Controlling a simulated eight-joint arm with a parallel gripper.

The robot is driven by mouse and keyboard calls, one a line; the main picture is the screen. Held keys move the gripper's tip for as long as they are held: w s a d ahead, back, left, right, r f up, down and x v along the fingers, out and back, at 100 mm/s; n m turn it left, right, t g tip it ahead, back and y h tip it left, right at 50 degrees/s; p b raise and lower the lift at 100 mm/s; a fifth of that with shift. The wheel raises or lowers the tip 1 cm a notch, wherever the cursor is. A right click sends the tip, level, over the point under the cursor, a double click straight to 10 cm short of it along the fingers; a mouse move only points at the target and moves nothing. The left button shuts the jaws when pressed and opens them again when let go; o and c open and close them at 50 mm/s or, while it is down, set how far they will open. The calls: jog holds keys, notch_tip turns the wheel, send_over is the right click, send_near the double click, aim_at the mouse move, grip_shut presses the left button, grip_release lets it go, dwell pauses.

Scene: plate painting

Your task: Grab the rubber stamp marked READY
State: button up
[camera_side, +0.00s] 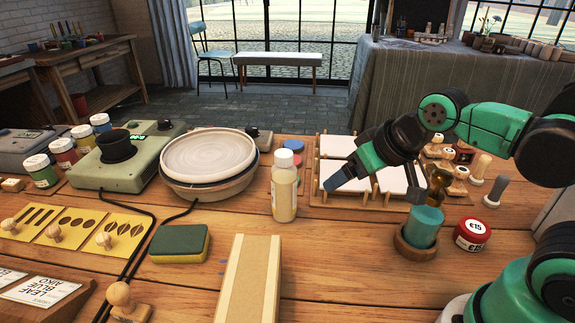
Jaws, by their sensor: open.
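No lettering READY can be read on anything in view. A wooden-handled stamp (121,297) stands at the front left of the table, cut by the bottom edge. Two more stamp-like pieces with knobbed handles, one pale (481,168) and one grey (496,190), stand at the right behind the red tin. I cannot tell which one bears the word. My gripper (333,182) is open, empty and above the table, in front of the white tiles and right of the white-capped bottle. It is well apart from all of these pieces.
A bottle (284,186) stands left of my gripper. A teal cylinder (424,224) in a wooden cup and a red tin (472,233) stand at the right. A sponge (180,243), a pale wooden block (250,283) and a banding wheel (210,155) take up the left and middle.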

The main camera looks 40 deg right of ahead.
jog(key=w+a+m+y, duration=0.3)
jog(key=w+a+m, duration=0.2)
jog(key=a+m, duration=0.15)
jog(key=m+g+y, duration=0.2)
jog(key=m+y, duration=0.5)
jog(key=m, duration=0.4)
send_near(128, 288)
jog(key=w+d, duration=0.3)
jog(key=w, duration=0.1)
jog(key=a+f+m+y, duration=0.1)
jog(key=a+m, duration=0.1)
jog(key=a+f+m+g, duration=0.1)
jog(key=a, duration=0.1)
jog(key=s+a+f+m+y, duration=0.1)
jog(key=a+m, duration=0.1)
jog(key=shift+s+a+f+m+y, duration=0.1)
jog(key=shift+a+f+m+y, duration=0.1)
jog(key=shift+a+m+y, duration=0.15)
jog(key=shift+a+f, duration=0.15)
jog(key=shift+a, duration=0.1)
jog(key=shift+x, duration=2.65)
jog(key=shift+s, duration=0.1)
grip_shut()
